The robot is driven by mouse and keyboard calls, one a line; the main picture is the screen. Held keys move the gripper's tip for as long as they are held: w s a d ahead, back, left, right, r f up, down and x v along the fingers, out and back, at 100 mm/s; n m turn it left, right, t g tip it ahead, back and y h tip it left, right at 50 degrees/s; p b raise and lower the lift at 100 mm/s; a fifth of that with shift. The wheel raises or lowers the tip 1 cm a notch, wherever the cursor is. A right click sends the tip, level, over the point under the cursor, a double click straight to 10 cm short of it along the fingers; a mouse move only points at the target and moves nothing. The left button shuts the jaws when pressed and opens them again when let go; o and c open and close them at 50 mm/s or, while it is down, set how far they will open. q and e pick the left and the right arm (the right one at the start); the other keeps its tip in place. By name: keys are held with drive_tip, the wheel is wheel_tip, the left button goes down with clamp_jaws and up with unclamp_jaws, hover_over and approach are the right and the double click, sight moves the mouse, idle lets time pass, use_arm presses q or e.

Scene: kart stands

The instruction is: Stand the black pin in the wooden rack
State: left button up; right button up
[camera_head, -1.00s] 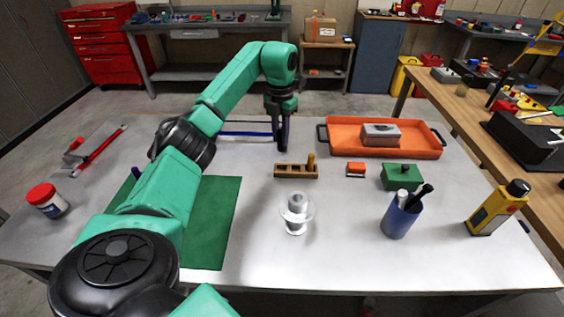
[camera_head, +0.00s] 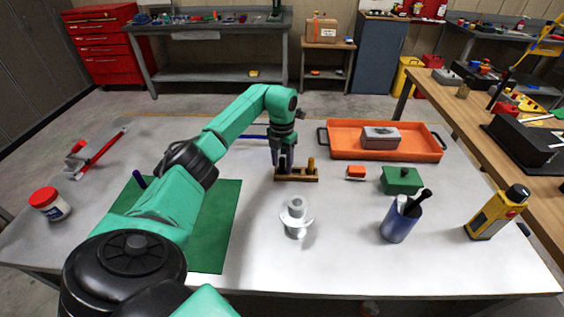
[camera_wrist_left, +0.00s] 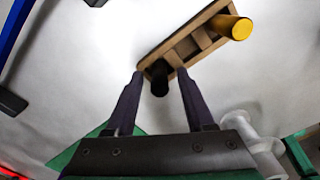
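The wooden rack (camera_head: 297,178) lies mid-table, a short bar with several openings. A yellow pin (camera_head: 311,164) stands at its right end. The black pin (camera_wrist_left: 160,82) is upright at the rack's other end in the left wrist view, its foot appearing to be in the end opening; the exact depth is hidden. My left gripper (camera_head: 282,160) is down over that end of the rack. Its two fingers (camera_wrist_left: 160,76) are spread on either side of the black pin, with a visible gap on both sides. My right gripper is not in view.
A white spool (camera_head: 296,218) stands in front of the rack. An orange tray (camera_head: 342,141) holding a grey box is behind right. A small orange block (camera_head: 356,172), green box (camera_head: 402,180) and blue cup (camera_head: 400,222) stand to the right. A green mat (camera_head: 212,225) lies left.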

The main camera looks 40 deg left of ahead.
sight(282, 159)
use_arm(q)
drive_tip(key=shift+r, duration=0.1)
wheel_tip(282, 159, up, 12)
drive_tip(key=b, duration=0.1)
drive_tip(key=shift+b, duration=0.35)
